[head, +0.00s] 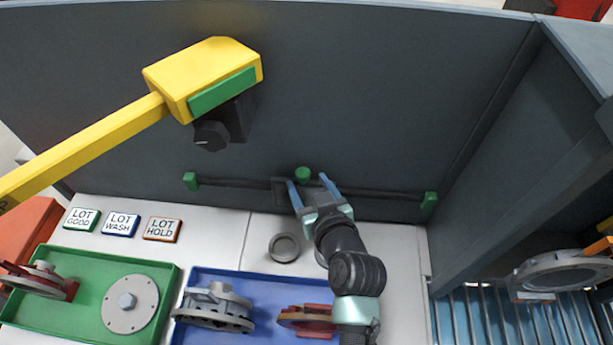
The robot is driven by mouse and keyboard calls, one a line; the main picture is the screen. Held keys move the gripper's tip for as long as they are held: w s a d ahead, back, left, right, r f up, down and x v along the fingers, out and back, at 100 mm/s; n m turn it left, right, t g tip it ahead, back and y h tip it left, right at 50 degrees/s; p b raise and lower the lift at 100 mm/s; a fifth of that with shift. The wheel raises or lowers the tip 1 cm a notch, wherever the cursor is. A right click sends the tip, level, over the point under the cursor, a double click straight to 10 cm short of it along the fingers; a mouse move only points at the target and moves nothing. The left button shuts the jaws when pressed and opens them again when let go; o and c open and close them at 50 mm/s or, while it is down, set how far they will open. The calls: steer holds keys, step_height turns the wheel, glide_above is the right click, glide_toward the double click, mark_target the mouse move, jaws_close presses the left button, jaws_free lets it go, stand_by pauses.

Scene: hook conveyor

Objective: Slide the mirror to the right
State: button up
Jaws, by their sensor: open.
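A dark rail (375,194) with green end blocks runs along the grey back wall. A dark square carriage (279,190) sits on it left of the middle, and a green knob (303,174) shows beside it. No reflecting face is visible, so I cannot tell for sure which part is the mirror. My gripper (308,182) is open at the rail. Its two blue fingers appear on either side of the knob, with a gap to the right finger. Whether either finger touches it is unclear. My gripper and wrist hide part of the rail.
A round grey piece (285,247) lies on the white table left of my wrist. A green tray (87,325) and a blue tray (262,278) hold parts in front. A yellow arm (90,145) overhangs the left. The rail's right stretch looks clear.

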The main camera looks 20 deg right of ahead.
steer(key=shift+x, duration=1.1)
steer(key=shift+c, duration=0.2)
jaws_close()
steer(key=shift+d, duration=0.1)
stand_by(0.4)
